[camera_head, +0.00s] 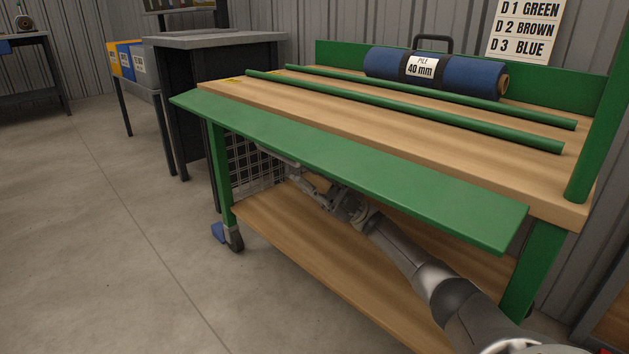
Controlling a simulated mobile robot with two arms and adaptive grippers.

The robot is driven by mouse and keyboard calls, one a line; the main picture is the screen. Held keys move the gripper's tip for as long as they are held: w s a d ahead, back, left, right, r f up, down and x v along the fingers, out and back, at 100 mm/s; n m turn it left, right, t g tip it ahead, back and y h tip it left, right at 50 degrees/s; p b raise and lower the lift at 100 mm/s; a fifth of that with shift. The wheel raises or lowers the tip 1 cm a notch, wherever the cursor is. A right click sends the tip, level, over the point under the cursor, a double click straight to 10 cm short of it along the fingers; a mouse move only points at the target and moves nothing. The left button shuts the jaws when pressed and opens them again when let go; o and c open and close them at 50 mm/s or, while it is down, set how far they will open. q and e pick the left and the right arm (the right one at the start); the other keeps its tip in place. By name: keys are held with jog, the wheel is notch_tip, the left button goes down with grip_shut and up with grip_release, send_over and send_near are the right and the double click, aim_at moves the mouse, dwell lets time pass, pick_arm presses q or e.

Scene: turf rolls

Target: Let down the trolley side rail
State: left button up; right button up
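The trolley's green side rail (350,168) is a long flat board along the front edge of the wooden deck (420,140). It sticks outward from that edge with its broad face showing, neither upright nor hanging straight down. My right arm comes in from the lower right and passes under the rail. My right gripper (300,172) is beneath the rail, above the lower shelf. The rail hides part of it, so I cannot tell if it touches the underside or how its fingers are set. My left gripper is not in view.
On the deck lie two green bars (400,108) and a blue turf roll (435,72) labelled "PILE 40 mm". Below are a wooden lower shelf (320,262) and a wire mesh panel (250,165). A dark bench (215,40) stands behind left. The floor (130,230) at left is clear.

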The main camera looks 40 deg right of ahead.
jog(key=shift+v, duration=1.1)
